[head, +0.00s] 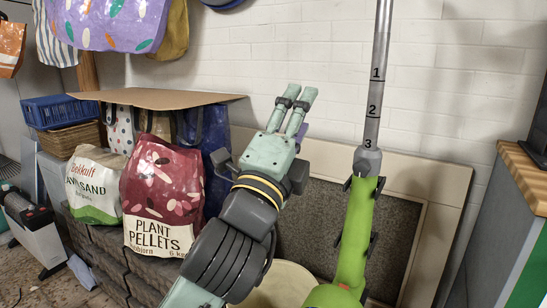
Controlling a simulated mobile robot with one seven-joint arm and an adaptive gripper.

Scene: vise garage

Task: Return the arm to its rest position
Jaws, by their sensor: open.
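My gripper (293,108) is in the head view, a little right of the middle, at the end of my arm. Its pale green body and two fingers point up, with a gap between the fingertips. The fingers are open and I see nothing between them. My arm comes up from the bottom of the picture, its dark wrist joint below the gripper. The pale wall and a grey panel are behind it.
A red Plant Pellets bag (163,195) and a Lawn Sand bag (96,185) stand left of my arm, under a cardboard sheet (157,98). A grey marked pole (376,90) in a green holder (357,225) stands to the right. A wooden-topped cabinet (523,180) is far right.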

